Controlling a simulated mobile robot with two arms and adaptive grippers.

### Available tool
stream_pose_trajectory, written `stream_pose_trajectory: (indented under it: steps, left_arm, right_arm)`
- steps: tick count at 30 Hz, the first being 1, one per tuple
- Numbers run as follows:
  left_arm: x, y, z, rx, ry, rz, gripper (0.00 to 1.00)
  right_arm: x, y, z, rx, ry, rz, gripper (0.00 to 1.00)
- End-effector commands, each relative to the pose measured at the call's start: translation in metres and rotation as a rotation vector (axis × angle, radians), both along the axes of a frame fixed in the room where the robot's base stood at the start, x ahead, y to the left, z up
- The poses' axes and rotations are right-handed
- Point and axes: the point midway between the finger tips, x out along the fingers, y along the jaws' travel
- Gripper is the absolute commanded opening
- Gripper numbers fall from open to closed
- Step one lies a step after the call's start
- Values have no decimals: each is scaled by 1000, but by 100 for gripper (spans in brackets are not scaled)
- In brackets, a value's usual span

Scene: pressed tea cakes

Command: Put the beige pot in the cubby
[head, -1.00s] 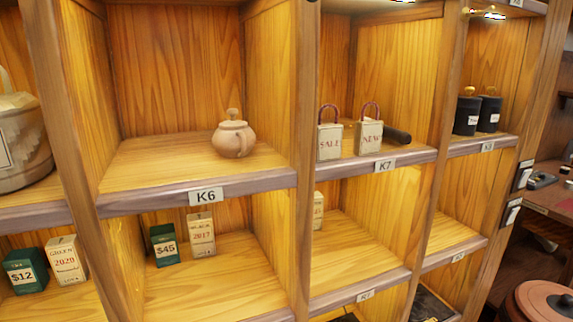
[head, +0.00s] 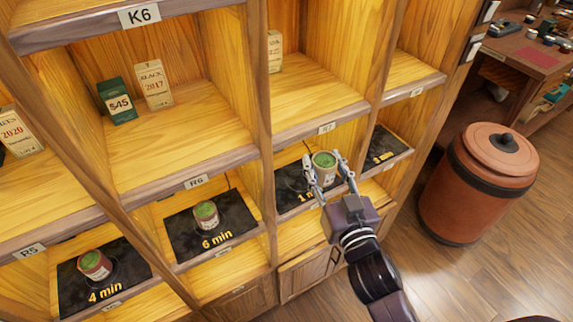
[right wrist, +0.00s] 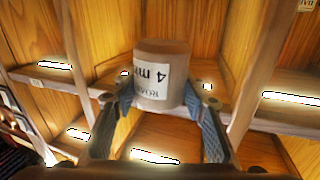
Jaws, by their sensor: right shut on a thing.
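The beige pot (head: 325,176), a small can with a green top and a white label, is between the fingers of my right gripper (head: 323,164). The gripper is shut on it, in front of the lower shelf row. In the right wrist view the pot (right wrist: 160,85) stands between the two fingers (right wrist: 161,92), and its label reads "4 min" upside down. In the lower row, a dark mat marked "4 min" (head: 128,265) bears a reddish pot (head: 94,265). A "6 min" mat (head: 235,212) bears a green pot (head: 206,215). My left gripper is not in view.
A mat marked "1 m…" (head: 290,180) is partly hidden behind my right gripper. Another dark mat (head: 383,148) lies to its right with no pot visible. Upright shelf dividers (head: 250,90) separate the cubbies. A large brown lidded barrel (head: 465,200) stands on the floor at right.

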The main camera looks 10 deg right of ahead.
Motion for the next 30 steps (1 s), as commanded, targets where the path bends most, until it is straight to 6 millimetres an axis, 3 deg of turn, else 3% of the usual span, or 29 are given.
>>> stream_pose_trajectory:
  steps: [1, 6, 12, 17, 24, 30]
  left_arm:
    - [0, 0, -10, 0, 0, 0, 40]
    - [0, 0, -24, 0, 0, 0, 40]
    - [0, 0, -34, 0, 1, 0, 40]
    - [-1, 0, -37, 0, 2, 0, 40]
    - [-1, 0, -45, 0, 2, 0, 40]
    - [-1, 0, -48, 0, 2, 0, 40]
  right_arm:
    - [18, 6, -11, -3, -8, 19, 11]
    - [69, 20, -32, -10, -4, 66, 11]
    - [112, 23, -42, -26, 1, 87, 11]
    - [127, 22, -47, -31, 5, 90, 11]
    - [130, 22, -89, -30, 9, 89, 11]
    - [130, 22, -109, -31, 5, 90, 11]
